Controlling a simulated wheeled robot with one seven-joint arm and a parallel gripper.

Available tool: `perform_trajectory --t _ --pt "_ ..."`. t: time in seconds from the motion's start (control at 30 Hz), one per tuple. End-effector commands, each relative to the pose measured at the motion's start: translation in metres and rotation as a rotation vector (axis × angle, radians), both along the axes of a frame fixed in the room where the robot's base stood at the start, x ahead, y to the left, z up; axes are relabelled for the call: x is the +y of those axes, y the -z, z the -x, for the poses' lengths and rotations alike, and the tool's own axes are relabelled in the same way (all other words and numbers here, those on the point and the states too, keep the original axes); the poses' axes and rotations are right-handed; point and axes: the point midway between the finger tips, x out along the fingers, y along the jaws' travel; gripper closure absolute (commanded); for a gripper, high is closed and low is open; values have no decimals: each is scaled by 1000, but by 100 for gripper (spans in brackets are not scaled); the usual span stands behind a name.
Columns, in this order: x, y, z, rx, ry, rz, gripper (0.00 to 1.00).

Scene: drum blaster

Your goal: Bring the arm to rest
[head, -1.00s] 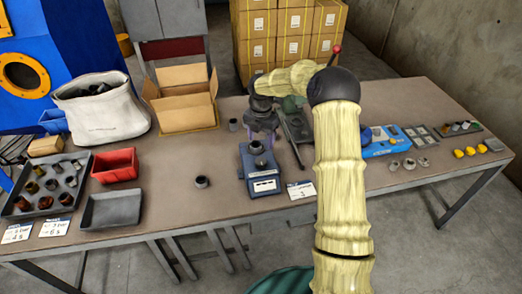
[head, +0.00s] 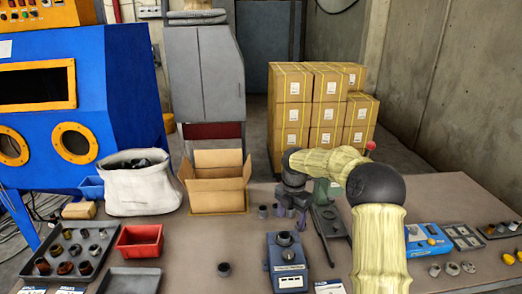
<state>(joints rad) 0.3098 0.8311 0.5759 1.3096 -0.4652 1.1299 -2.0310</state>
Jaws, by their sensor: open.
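My arm reaches in from the lower right of the head view, bends at a dark elbow and runs left to the wrist. My gripper (head: 291,207) points down over the table, its jaws open with nothing seen between them. It is above and behind the blue bench device (head: 288,278) in the picture. A dark grey ring-shaped part (head: 284,239) sits on top of that device, apart from the fingers. A small grey cup (head: 262,211) stands just left of the gripper.
A cardboard box (head: 218,201), white sack (head: 143,200), red bin (head: 139,243) and tray of parts (head: 68,255) occupy the left of the table (head: 190,245). A green press-like tool (head: 326,214) stands close right of the gripper. A dark ring (head: 224,269) lies at front centre.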

Motion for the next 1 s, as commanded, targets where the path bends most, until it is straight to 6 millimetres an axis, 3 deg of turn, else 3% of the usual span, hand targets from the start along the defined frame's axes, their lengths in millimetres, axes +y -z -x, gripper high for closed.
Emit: perform_trajectory --t 0.17,0.4,1.0 --pt "14 -7 24 -17 175 13 37" --pt "26 -15 84 -56 632 14 37" --pt "6 -22 262 -135 2004 -190 37"
